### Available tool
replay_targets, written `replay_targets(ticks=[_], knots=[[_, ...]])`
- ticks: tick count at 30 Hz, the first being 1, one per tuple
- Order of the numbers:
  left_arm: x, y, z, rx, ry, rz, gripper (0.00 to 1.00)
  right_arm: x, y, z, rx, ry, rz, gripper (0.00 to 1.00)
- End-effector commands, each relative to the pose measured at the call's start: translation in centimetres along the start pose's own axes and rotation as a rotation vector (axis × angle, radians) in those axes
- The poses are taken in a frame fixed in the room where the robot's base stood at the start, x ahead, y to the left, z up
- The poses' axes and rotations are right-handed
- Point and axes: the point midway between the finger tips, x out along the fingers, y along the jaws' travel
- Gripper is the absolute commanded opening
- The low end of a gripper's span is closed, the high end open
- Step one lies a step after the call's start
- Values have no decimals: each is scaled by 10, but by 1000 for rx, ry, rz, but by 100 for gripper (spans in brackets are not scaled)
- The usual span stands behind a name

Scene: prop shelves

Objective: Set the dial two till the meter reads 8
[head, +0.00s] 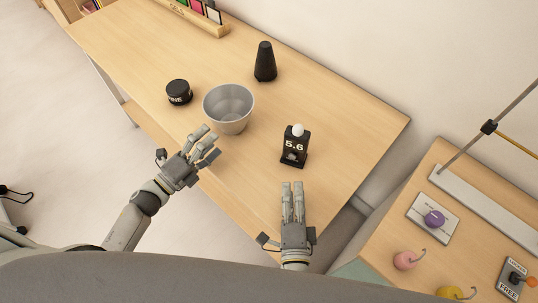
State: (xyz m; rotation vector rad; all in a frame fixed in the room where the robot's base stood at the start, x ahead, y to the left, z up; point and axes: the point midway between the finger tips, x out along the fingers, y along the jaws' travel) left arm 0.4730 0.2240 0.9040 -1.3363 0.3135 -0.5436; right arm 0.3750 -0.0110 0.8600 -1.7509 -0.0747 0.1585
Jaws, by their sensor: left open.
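A small black meter (295,146) stands upright on the wooden table and reads 5.6. It has a white ball on top and a small grey knob low on its front. A black round piece (179,92) at the left has a white label partly turned away, ending in "NE". No label reading "two" is legible, so I cannot tell which part is dial two. My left gripper (207,142) is open and empty, just in front of the grey bucket. My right gripper (292,187) is just in front of the meter, fingers pointing toward it; its opening is unclear.
A grey bucket (228,107) stands between the black round piece and the meter, with a black cone (265,62) behind. A wooden rack (190,14) is at the back. A second table at right holds a purple knob (434,218), a pink weight (404,260) and a lever box (514,280).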

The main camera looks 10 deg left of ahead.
Motion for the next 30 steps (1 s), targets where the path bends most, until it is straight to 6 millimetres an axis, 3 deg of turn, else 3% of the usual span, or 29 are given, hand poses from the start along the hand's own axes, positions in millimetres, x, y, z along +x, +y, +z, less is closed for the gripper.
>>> replay_targets(ticks=[1,6,12,21,26,30], knots=[[7,-3,-21,103,21,11,90,0,0,0,0,0,0,36],[26,-13,-78,500,81,41,90,0,0,0,0,0,0,36],[43,-37,-124,949,107,42,90,0,0,0,0,0,0,36],[56,-64,-148,1320,93,42,90,0,0,0,0,0,0,36],[64,-67,-150,1356,91,40,90,0,0,0,0,0,0,36],[82,-65,-151,1355,91,38,90,0,0,0,0,0,0,36]])
